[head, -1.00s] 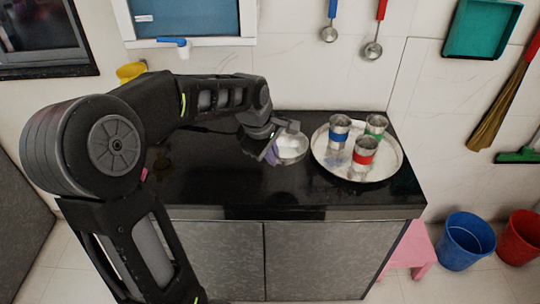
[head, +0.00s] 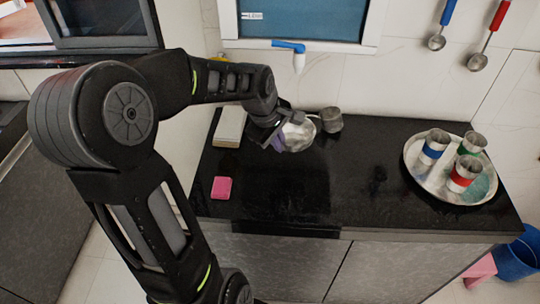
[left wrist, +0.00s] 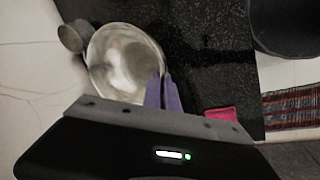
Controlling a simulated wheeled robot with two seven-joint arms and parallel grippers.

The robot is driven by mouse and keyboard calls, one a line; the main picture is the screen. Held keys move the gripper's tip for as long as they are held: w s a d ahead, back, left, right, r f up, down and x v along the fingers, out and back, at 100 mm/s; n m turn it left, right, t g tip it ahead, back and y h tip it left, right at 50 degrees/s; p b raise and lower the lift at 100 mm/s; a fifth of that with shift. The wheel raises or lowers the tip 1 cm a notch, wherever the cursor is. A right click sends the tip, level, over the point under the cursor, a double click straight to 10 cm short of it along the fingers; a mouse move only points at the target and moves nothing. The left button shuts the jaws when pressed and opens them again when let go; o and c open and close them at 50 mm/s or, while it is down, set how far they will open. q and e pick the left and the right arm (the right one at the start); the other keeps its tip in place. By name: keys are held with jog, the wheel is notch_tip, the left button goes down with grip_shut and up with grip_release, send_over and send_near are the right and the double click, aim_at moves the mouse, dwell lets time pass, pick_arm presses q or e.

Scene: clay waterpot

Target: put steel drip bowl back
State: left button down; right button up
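The steel drip bowl (head: 299,134) is a shiny, shallow round bowl over the back of the black counter. My left gripper (head: 279,137) has purple fingers close together at its near left rim, shut on it. In the left wrist view the bowl (left wrist: 118,62) shows its inside, and the purple fingers (left wrist: 163,93) meet its rim. I cannot tell whether the bowl touches the counter. My right gripper is in neither view.
A small grey pot (head: 331,120) stands just right of the bowl. A pale block (head: 229,127) and a pink sponge (head: 222,187) lie to the left. A round steel tray (head: 417,172) with several banded cups is at the right. The counter's middle (head: 345,180) is clear.

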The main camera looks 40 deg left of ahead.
pick_arm(q)
jog(key=shift+w, duration=0.1)
jog(key=shift+d+r, duration=0.1)
jog(key=shift+d, duration=0.1)
jog(key=shift+a+f, duration=0.1)
jog(key=shift+f, duration=0.15)
send_over(281, 173)
jog(key=s, duration=0.1)
jog(key=f, duration=0.5)
jog(key=shift+s+f, duration=0.2)
jog(key=shift+f, duration=0.2)
jog(key=shift+f+p, duration=0.3)
jog(key=shift+f, duration=1.6)
jog(key=shift+f, duration=0.2)
jog(key=c, duration=1.6)
grip_release()
jog(key=shift+r, duration=0.1)
jog(key=shift+c, duration=0.2)
